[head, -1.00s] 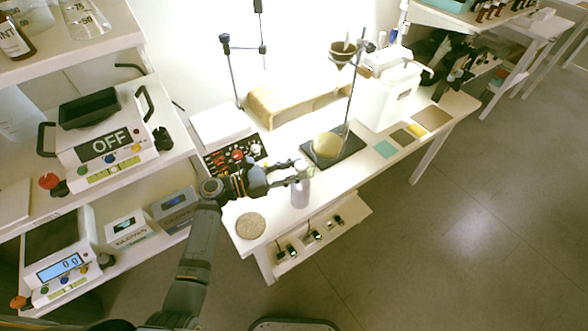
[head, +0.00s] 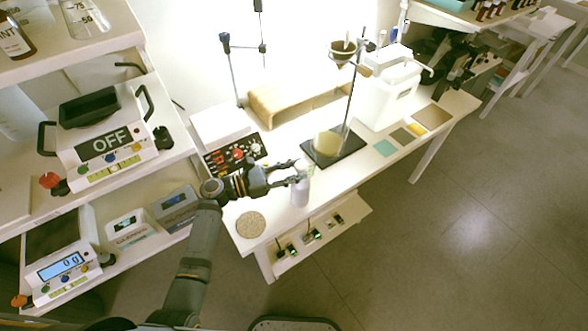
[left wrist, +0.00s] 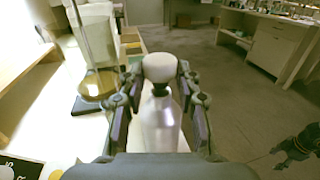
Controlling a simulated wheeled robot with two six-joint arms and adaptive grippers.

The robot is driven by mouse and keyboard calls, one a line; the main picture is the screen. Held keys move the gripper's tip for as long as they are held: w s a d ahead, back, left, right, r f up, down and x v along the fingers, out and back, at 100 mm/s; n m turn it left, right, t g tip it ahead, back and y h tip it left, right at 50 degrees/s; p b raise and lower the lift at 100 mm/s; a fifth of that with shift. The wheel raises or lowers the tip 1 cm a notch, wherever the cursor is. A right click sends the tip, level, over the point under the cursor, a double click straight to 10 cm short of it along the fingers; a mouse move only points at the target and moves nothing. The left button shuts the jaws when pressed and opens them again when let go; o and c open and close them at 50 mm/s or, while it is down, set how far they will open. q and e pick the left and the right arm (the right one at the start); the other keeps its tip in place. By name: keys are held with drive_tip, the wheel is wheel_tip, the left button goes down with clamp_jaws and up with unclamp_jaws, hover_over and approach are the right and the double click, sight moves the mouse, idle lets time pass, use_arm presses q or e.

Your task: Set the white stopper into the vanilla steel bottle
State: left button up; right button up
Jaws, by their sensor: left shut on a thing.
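The white stopper (left wrist: 160,67) is a rounded pale cap between my left fingertips; in the head view it shows as a small white spot (head: 301,165). My left gripper (head: 297,172) is shut on it at the front part of the white bench. The steel bottle (head: 300,191) stands upright directly below the stopper. In the left wrist view its shiny body and narrowing neck (left wrist: 157,125) show between the fingers, lined up under the stopper. The contact between stopper and bottle mouth is too small to judge. No label is readable.
A round cork-like mat (head: 250,224) lies left of the bottle. Behind are a control box with red knobs (head: 232,155) and a stand on a black base (head: 334,150) holding a yellowish beaker. Flat coloured squares (head: 385,148) lie to the right. The bench's front edge is close.

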use_arm(q)
drive_tip(key=shift+f+b, duration=0.7)
drive_tip(key=shift+f, duration=0.5)
drive_tip(key=o, duration=1.1)
drive_tip(key=v, duration=1.2)
